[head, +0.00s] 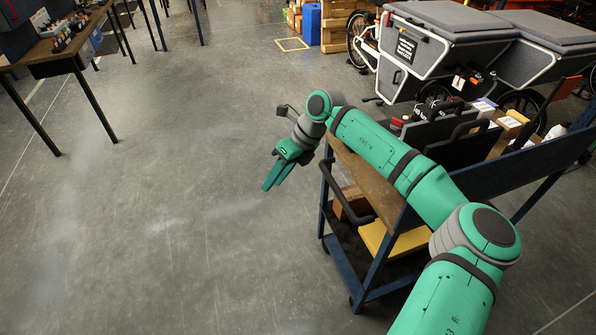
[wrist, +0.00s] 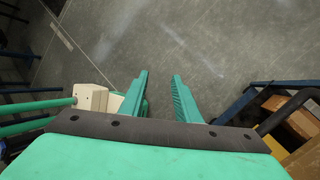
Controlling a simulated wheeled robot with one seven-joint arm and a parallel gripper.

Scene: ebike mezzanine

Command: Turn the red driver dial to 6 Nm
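My gripper (head: 275,176) hangs over open floor, just left of the blue cart (head: 345,265). In the wrist view its two green fingers (wrist: 160,78) are apart with nothing between them. I cannot make out a red driver or its dial in either view. Small tools with red parts (head: 62,42) stand on the workbench (head: 50,60) at the top left, too small to identify.
The cart carries black cases (head: 440,130) on top and a yellow item (head: 385,240) on its lower shelf. Grey cargo bikes (head: 440,40) stand behind it. A blue bin (head: 311,24) stands at the back. The floor between workbench and cart is clear.

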